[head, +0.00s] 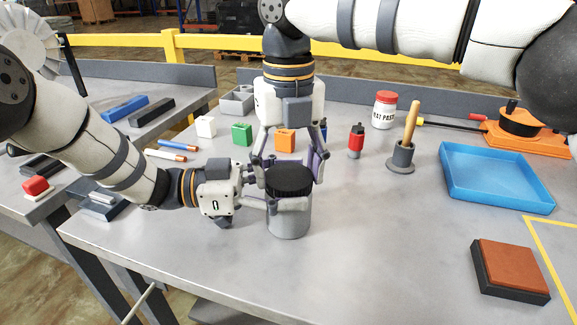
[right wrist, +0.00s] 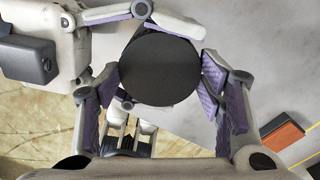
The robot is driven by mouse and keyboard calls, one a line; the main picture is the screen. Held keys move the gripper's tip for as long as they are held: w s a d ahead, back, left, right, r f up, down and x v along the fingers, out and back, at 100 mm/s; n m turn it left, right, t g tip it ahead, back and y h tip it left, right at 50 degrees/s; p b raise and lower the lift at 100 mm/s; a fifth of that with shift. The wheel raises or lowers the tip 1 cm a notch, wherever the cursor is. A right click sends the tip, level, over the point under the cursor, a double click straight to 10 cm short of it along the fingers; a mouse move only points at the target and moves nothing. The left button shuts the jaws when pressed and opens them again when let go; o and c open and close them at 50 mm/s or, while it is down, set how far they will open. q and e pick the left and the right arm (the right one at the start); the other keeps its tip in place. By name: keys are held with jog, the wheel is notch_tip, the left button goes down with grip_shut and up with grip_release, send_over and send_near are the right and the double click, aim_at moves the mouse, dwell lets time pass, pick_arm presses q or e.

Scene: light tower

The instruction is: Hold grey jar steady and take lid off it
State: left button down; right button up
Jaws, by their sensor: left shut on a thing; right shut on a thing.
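The grey jar (head: 289,224) stands upright near the table's front edge, with a black ribbed lid (head: 289,181) on top. My left gripper (head: 288,204) comes in from the left and is shut around the jar's upper body. My right gripper (head: 290,172) comes down from above and is shut on the lid. In the right wrist view the lid (right wrist: 160,68) is a dark disc between purple-padded fingers and hides most of the jar. No gap between lid and jar is visible.
A wooden-handled tool in a grey holder (head: 401,157), a blue tray (head: 496,178) and a brown-topped block (head: 510,270) lie right.

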jog(key=o, duration=1.3)
